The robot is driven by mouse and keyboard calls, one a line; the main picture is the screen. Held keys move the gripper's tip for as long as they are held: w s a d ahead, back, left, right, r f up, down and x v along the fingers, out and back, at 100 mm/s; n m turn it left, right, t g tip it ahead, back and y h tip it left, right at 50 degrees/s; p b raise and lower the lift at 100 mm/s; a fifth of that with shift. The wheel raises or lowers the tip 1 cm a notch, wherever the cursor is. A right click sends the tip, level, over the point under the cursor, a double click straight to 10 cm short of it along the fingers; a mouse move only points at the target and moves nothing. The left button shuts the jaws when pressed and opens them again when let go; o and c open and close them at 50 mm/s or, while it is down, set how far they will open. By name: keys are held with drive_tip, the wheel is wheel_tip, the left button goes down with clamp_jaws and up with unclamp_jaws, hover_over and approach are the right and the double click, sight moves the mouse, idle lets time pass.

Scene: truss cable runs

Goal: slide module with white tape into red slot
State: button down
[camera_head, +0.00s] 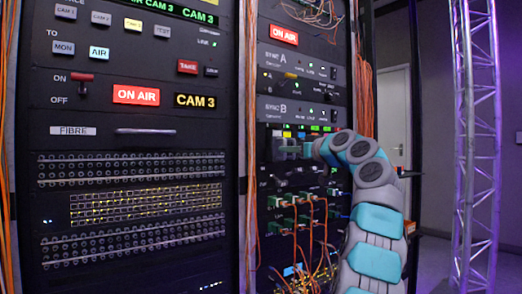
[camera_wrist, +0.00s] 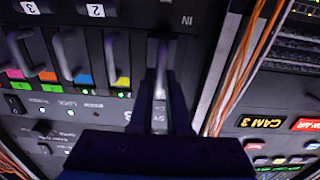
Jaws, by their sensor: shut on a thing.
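My gripper (camera_wrist: 160,92) is shut on a grey upright handle (camera_wrist: 161,58) on a dark module front at the right end of a row of modules. No red slot can be made out. In the head view my gripper (camera_head: 292,150) is at the right-hand rack, just below the colored tapes, and the held module is too small to tell.
Orange cables (camera_head: 251,150) hang between the two racks, and they pass close to the right of my gripper in the wrist view (camera_wrist: 243,65). Green plugs with cables (camera_head: 290,222) crowd the rack below my gripper. A metal truss (camera_head: 476,140) stands at the right.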

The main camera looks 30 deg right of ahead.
drive_tip(key=shift+s+d+b, duration=0.15)
drive_tip(key=shift+s+b, duration=0.4)
drive_tip(key=shift+s, duration=1)
drive_tip(key=shift+s+d+b, duration=0.15)
drive_tip(key=shift+s+b, duration=0.65)
drive_tip(key=shift+s, duration=1.45)
drive_tip(key=shift+s+d+b, duration=0.2)
drive_tip(key=shift+s+b, duration=0.35)
drive_tip(key=shift+s, duration=1.65)
drive_tip(key=shift+s+d, duration=0.1)
drive_tip(key=shift+s, duration=1.3)
